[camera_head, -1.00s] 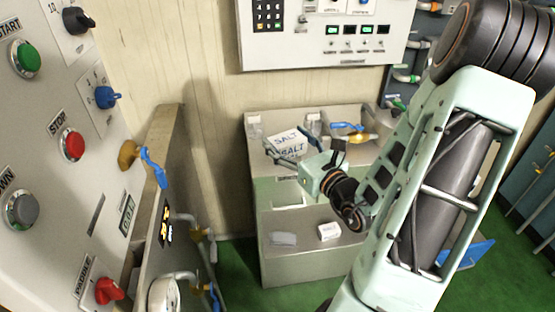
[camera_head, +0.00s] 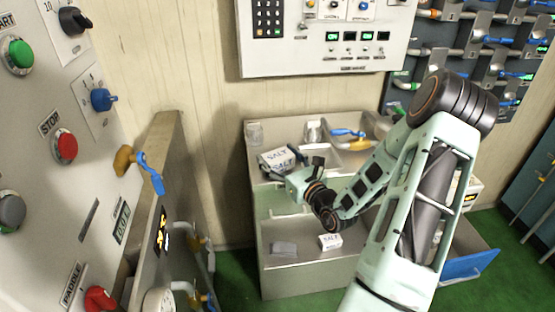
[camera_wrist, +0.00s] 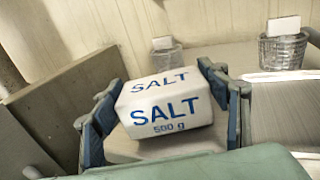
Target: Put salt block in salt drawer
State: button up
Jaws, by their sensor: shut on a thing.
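The salt block (camera_wrist: 170,105) is a white packet with blue "SALT" and "500 g" lettering. In the wrist view it sits between the two dark fingers of my gripper, which is shut on it. In the head view the salt block (camera_head: 276,160) is at the left side of the grey cabinet top. My gripper (camera_head: 289,168) reaches it from the right. I cannot tell whether the block touches the top. Below it is an open, pale green-lined recess (camera_head: 274,201) in the cabinet. A small white piece marked "SALT" (camera_head: 330,242) shows on the grey unit in front.
A control panel (camera_head: 62,100) is at the left. An open blue drawer (camera_head: 470,265) is at the lower right.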

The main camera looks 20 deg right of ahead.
jog(key=shift+f, duration=0.25)
jog(key=shift+f, duration=0.1)
jog(key=o, duration=1.2)
jog(key=shift+f, duration=0.15)
jog(key=shift+c, duration=0.2)
jog(key=o, duration=0.5)
